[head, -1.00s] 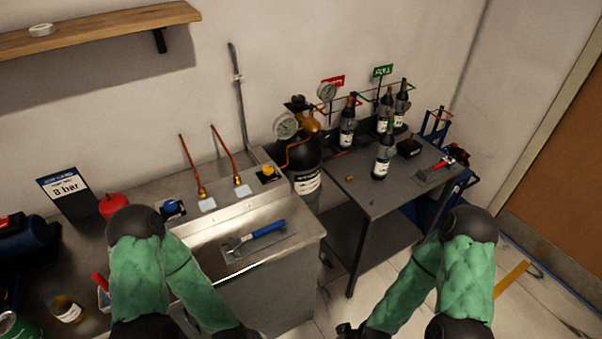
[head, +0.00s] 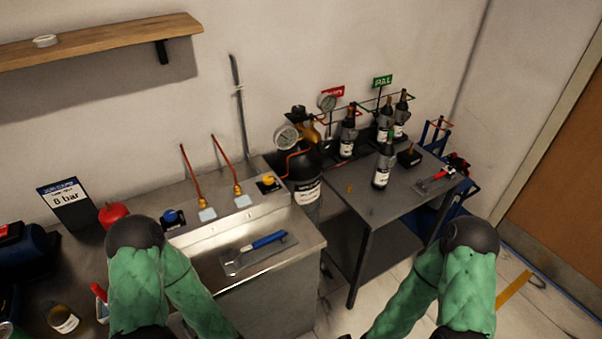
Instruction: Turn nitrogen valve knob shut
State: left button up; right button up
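A dark gas cylinder (head: 305,166) with a white label stands between the steel bench and the grey table. A round gauge (head: 286,137) and brass fittings sit at its top, with a dark knob-like part (head: 298,110) above them. A yellow knob (head: 268,181) and a blue knob (head: 171,216) sit on the bench's back ledge. No readable label tells me which knob is the nitrogen valve. Both my green-sleeved arms reach down past the bottom edge, apart from the knobs. My grippers are out of the picture.
A blue-handled wrench (head: 256,247) lies on the steel bench. Copper pipes (head: 226,162) rise behind it, left of the yellow knob. Several dark bottles (head: 383,167) stand on the grey table (head: 376,205). An 8 bar sign (head: 67,204) stands at left.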

aim_at(298, 110)
jog(key=i+l+u, duration=0.1)
jog(key=l, duration=0.3)
jog(key=i+l, duration=0.2)
jog(key=l, duration=0.2)
jog(key=i+l+u, duration=0.15)
jog(key=l, duration=0.25)
jog(key=i+l, duration=0.15)
jog(key=l, duration=0.25)
jog(key=u, duration=0.05)
